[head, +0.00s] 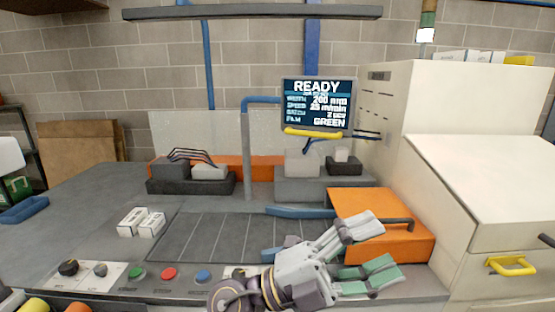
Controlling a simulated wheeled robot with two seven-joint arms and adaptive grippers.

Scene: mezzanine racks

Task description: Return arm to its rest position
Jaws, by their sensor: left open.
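My left gripper (378,250) is in the head view, low and right of centre. Its arm comes in from the bottom edge and its fingers point right. The two fingers are spread apart, with nothing visible between them. It is in front of an orange block (384,212) with a dark handle and hides part of its near side; I cannot tell whether they touch. My right gripper is not in view.
A control panel with black knobs and green, red and blue buttons (168,273) lies left of the gripper. A dark ribbed bed (205,238) is behind it. A screen (317,105) reads READY. A large cream cabinet (480,185) stands at right. The grey worktop (75,220) is mostly clear at left.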

